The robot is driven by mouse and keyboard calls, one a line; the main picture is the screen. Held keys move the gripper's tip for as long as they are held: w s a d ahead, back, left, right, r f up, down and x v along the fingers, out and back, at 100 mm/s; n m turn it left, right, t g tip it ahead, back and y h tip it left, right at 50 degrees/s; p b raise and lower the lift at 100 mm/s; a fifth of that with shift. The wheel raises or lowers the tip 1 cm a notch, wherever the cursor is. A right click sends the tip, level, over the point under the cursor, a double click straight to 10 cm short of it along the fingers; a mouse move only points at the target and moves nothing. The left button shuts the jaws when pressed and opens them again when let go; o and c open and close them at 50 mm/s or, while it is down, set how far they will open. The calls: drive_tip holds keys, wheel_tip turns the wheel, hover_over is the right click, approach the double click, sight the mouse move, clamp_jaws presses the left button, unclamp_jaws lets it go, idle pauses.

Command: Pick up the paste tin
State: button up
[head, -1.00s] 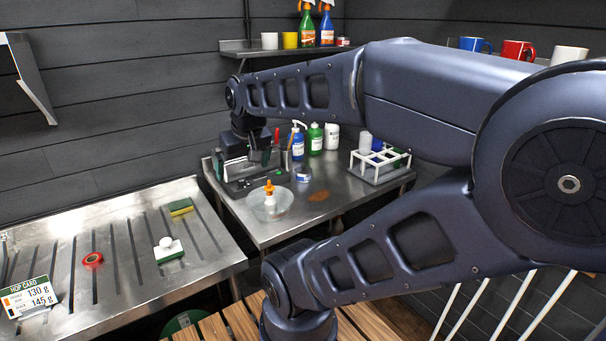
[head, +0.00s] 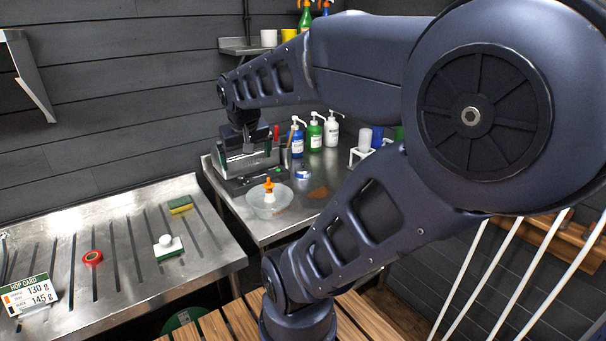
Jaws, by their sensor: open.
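A small round tin with a blue and white side (head: 303,173), which I take for the paste tin, sits on the steel table at the back, behind and right of a clear bowl (head: 262,204). Its label is too small to read. My gripper (head: 249,150) points down in front of the dark bench device at the table's back left, left of the tin and higher. It is open, with nothing visible between its fingers. Its fingertips are small and hard to make out against the device.
An orange-topped bottle (head: 269,190) stands in the bowl. Pump bottles (head: 315,134) stand behind the tin, and a white rack (head: 360,154) is partly hidden by my arm. A brown stain (head: 318,192) lies beside the tin. The left drainboard (head: 130,275) holds a sponge, red ring and card.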

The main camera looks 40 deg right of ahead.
drive_tip(key=w+d+f+m+g+h, duration=0.1)
drive_tip(key=w+d+f+m+h, duration=0.15)
drive_tip(key=w+d, duration=0.7)
drive_tip(key=m+t, duration=0.1)
drive_tip(key=m, duration=0.4)
approach(303, 164)
drive_tip(key=f, duration=0.1)
drive_tip(key=shift+h, duration=0.25)
drive_tip(key=shift+w+x, duration=0.1)
drive_tip(key=shift+x, duration=2.65)
drive_tip(key=shift+w+x, duration=0.15)
drive_tip(key=shift+x, duration=2.55)
drive_tip(key=shift+a, duration=0.1)
drive_tip(key=c, duration=1.7)
drive_tip(key=shift+o, duration=0.2)
drive_tip(key=shift+r, duration=0.1)
